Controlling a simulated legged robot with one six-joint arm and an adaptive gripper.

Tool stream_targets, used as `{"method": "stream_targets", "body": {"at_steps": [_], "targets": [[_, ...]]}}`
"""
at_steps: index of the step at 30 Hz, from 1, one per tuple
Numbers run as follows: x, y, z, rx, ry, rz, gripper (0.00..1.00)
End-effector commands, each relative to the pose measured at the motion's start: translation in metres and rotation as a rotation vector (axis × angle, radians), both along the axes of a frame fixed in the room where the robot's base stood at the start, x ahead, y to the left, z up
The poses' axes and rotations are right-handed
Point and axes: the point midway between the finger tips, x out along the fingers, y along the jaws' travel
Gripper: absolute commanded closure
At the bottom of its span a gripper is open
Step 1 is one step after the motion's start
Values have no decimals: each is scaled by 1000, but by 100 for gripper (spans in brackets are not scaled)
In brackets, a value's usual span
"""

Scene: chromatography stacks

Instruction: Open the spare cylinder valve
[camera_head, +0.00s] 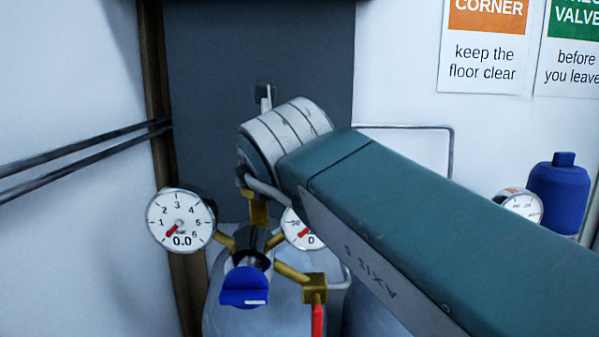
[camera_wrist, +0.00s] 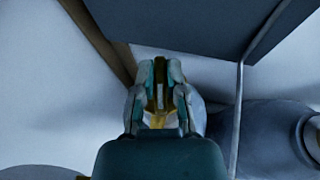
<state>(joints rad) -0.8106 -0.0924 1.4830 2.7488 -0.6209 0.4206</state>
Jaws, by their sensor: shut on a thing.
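My gripper (camera_wrist: 160,92) shows in the wrist view, its two grey fingers shut on a narrow dark valve handle (camera_wrist: 159,72). Yellow brass valve parts (camera_wrist: 157,119) show below and between the fingers. In the head view my arm's end hides the fingers and the handle. The brass valve stem (camera_head: 259,212) shows just below it, on top of a grey cylinder (camera_head: 270,312). The regulator carries a round gauge (camera_head: 180,220) reading 0.0 and a second gauge (camera_head: 298,231), partly hidden by my arm. I cannot tell how far the valve is turned.
Dark pipes (camera_head: 80,159) run along the left wall. A thin rail (camera_head: 452,155) is behind my arm.

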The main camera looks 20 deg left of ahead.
Motion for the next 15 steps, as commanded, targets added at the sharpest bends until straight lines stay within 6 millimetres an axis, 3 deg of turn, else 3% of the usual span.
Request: {"method": "stream_targets", "body": {"at_steps": [11,12,13,14,15], "targets": [[1,1,-4,-4,3,14,100],[1,1,-4,-4,3,14,71],[1,1,-4,-4,3,14,58],[1,1,-3,-4,3,14,50],[1,1,-3,-3,3,13,50]]}}
